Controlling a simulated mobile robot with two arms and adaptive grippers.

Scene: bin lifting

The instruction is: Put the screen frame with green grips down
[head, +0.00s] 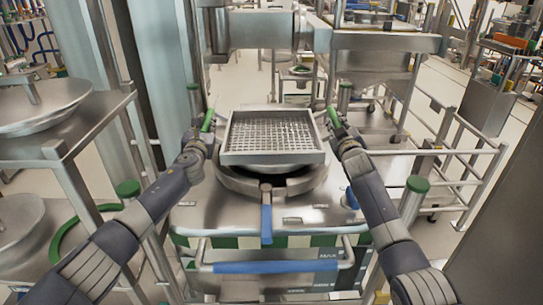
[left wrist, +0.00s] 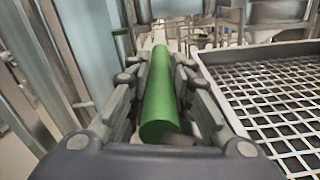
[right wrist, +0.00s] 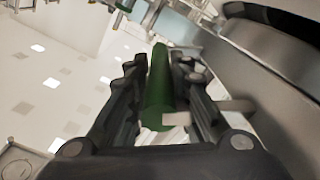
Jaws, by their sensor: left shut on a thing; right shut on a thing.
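The screen frame (head: 272,158) is a square metal tray with a mesh bottom and green grips on its left and right sides. It is over the round opening of the steel machine; I cannot tell whether it touches the ring below. My left gripper (head: 205,131) is shut on the left green grip (left wrist: 160,95), with the mesh beside it in the left wrist view. My right gripper (head: 338,130) is shut on the right green grip (right wrist: 159,90). The frame hides most of the opening.
The round steel ring (head: 235,182) sits on the machine top (head: 205,215), with a blue-handled lever (head: 267,222) in front. A blue bar (head: 275,267) runs across the machine's front. A lidded vessel (head: 40,103) stands on the left rack; metal rails (head: 465,155) are at right.

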